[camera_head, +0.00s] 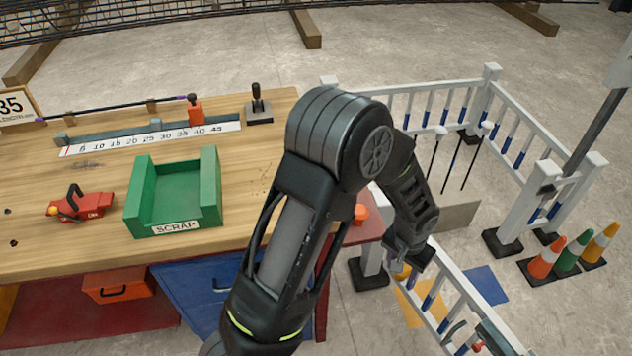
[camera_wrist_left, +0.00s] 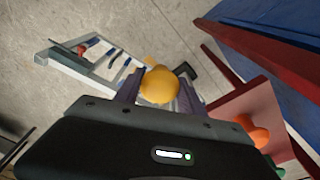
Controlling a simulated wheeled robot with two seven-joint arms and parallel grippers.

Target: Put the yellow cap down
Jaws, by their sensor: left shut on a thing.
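My left gripper (camera_head: 408,262) hangs past the right end of the workbench, over the white railing. The left wrist view shows the rounded yellow cap (camera_wrist_left: 160,86) between the two fingers (camera_wrist_left: 158,97), which are shut on it. In the head view the cap is mostly hidden by the gripper. A yellow square (camera_head: 408,303) and a blue square (camera_head: 487,285) lie on the floor below, by the railing. My right gripper is not in view.
The white railing (camera_head: 455,275) encloses a pen with several thin rods (camera_head: 455,160). An orange cap (camera_head: 360,213) sits at the bench's right edge; it also shows in the left wrist view (camera_wrist_left: 254,130). A green SCRAP tray (camera_head: 128,212) stands on the bench. Cones (camera_head: 568,252) stand at right.

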